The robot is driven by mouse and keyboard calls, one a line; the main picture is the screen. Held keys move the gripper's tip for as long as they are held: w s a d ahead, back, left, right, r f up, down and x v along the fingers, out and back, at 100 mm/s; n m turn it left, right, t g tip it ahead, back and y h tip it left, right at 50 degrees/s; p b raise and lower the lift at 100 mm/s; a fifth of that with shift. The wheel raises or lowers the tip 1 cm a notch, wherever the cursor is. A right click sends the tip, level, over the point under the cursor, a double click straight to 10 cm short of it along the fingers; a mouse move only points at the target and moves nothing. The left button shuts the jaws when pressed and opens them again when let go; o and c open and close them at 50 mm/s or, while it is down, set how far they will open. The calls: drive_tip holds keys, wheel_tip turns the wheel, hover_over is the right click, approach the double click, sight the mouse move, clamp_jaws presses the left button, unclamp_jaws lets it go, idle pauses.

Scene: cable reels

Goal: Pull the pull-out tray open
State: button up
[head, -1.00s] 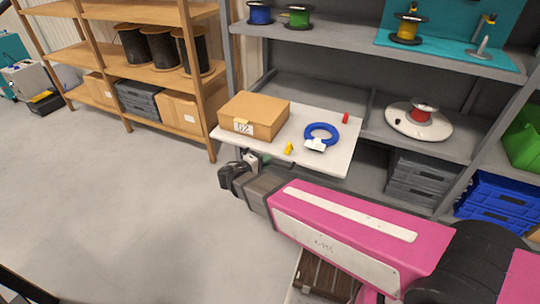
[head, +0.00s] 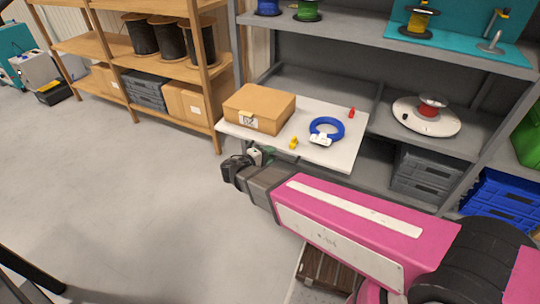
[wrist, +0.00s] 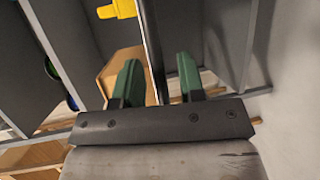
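The pull-out tray (head: 344,153) is a white board sticking out from the grey shelf unit. It carries a cardboard box (head: 259,108), a blue cable coil (head: 327,128), a small yellow piece (head: 293,143) and a small red piece (head: 352,113). My gripper (head: 263,156) is at the tray's front edge, left of its middle. In the wrist view my two green fingers (wrist: 160,75) stand apart, with the thin tray (wrist: 151,45) seen edge-on between them. The left finger is close to the tray; a gap shows on the right. The tray's underside is hidden in the head view.
Right of the tray, a white disc (head: 445,123) with a red reel stands on the grey shelf. Below are grey crates (head: 420,172) and blue crates (head: 500,197). A wooden rack (head: 207,80) stands left. The floor (head: 120,205) in front is clear.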

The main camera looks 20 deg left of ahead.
drive_tip(key=v, duration=1)
drive_tip(key=shift+s, duration=0.15)
drive_tip(key=shift+a, duration=0.15)
